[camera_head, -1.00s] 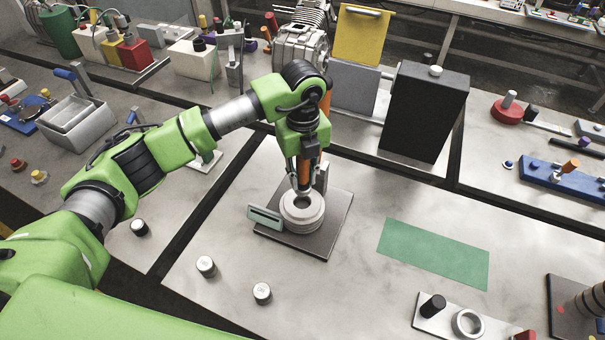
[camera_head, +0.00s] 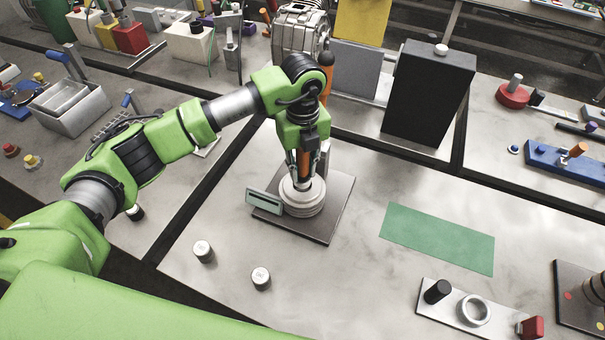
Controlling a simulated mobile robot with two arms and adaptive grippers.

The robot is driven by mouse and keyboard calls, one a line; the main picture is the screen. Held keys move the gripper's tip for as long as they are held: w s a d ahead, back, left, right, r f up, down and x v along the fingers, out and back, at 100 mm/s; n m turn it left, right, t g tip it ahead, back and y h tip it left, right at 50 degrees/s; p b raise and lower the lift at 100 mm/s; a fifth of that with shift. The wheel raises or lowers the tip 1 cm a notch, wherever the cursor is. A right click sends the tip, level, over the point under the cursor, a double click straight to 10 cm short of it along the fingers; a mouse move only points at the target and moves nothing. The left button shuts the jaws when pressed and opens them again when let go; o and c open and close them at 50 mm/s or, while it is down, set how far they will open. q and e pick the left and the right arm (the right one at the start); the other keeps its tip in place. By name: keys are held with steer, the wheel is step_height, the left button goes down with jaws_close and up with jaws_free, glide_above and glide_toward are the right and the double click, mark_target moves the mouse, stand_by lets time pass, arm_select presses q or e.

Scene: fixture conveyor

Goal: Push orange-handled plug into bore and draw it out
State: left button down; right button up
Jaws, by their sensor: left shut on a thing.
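My left gripper (camera_head: 304,172) points down, shut on the orange-handled plug (camera_head: 304,161). The orange handle shows between the fingers. Below it stands a round, stepped, pale grey bore fixture (camera_head: 303,207) on a dark square plate (camera_head: 328,222). The plug's lower end is at the top opening of the fixture, and the fingers are just above the rim. The bore is mostly covered by the plug and fingers, so I cannot tell how deep the plug sits. My right gripper is not in view.
A small display box (camera_head: 264,201) is at the fixture's left. A green mat (camera_head: 437,238) lies to the right. A tall black box (camera_head: 428,95) stands behind right. Two small pale cylinders (camera_head: 204,251) (camera_head: 261,278) stand in front. The bench between fixture and mat is clear.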

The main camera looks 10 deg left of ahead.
mark_target(302, 154)
arm_select(q)
steer(key=shift+f, duration=0.25)
steer(key=shift+f+b, duration=1.05)
steer(key=shift+f, duration=0.25)
stand_by(0.4)
steer(key=shift+r, duration=0.2)
stand_by(0.9)
steer(key=shift+r+p, duration=0.4)
steer(key=shift+r, duration=0.55)
stand_by(0.3)
steer(key=shift+r+p, duration=1.55)
steer(key=shift+r, duration=1.5)
